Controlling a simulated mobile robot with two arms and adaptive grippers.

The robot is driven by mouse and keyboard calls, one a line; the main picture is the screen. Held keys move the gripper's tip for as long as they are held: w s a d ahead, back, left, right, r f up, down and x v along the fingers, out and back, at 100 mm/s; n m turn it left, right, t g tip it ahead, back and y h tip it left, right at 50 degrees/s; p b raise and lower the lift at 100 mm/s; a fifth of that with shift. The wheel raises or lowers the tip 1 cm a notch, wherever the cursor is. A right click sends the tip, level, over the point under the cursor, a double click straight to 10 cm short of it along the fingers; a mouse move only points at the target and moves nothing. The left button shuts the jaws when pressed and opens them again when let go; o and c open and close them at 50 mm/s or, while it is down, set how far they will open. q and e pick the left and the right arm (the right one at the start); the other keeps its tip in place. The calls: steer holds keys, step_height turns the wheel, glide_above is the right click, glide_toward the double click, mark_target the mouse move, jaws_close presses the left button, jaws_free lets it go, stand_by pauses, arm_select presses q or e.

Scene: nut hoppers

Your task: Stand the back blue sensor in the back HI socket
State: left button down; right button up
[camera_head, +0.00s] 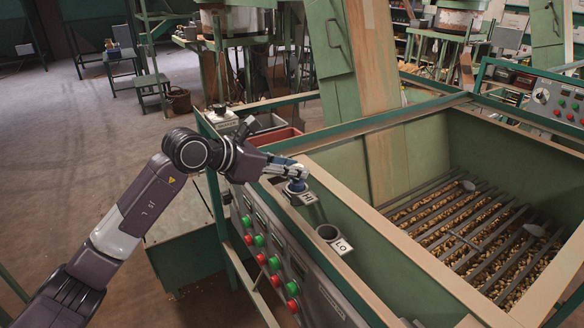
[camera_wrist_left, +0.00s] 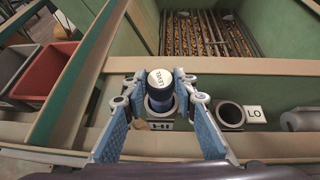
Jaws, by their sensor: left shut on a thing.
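The back blue sensor (camera_wrist_left: 160,103) has a white cap marked LEVEL, a dark band and a blue body. It is upright at the back HI socket, whose HI label (camera_head: 308,198) shows on the hopper's near rim. My left gripper (camera_wrist_left: 160,92) is shut on the sensor, one finger on each side. In the head view the left gripper (camera_head: 292,172) is over the HI socket and partly covers the sensor (camera_head: 297,186). The sensor's lower end is hidden, so I cannot tell how deep it sits. My right gripper is not in view.
A red bin (camera_head: 277,138) and grey bin are beside the HI end. The hopper's grate (camera_head: 480,230) lies over nuts. Buttons line the panel (camera_head: 285,265) below the rim.

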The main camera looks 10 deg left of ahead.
arm_select(q)
steer(key=shift+f, duration=0.4)
steer(key=c, duration=1.8)
jaws_free()
steer(key=shift+c, duration=0.2)
steer(key=b+v, duration=0.1)
steer(key=v, duration=1)
